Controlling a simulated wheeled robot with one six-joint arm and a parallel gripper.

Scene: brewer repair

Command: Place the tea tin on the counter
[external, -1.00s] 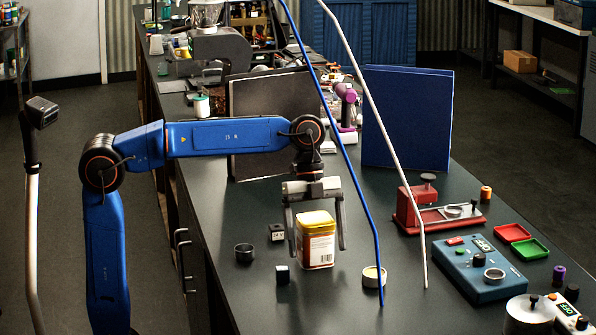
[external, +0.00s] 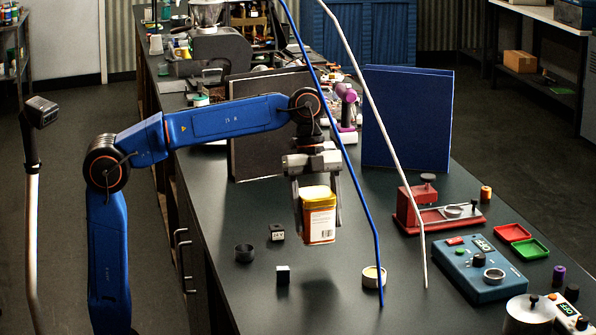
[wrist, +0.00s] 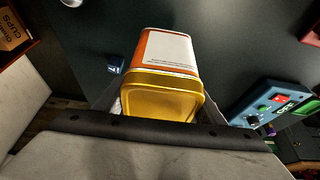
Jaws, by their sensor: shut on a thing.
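The tea tin (external: 319,221) is orange and white with a yellow lid, and it is upright. My gripper (external: 318,222) is shut on it, with one finger at each side. The tin hangs a little above the dark counter (external: 225,205), with a shadow on the surface below it.
A round pale-topped container (external: 374,277), a blue tester box (external: 478,268) and a red fixture (external: 425,208) stand to the right. Thin blue (external: 362,205) and white (external: 397,157) rods slant past.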

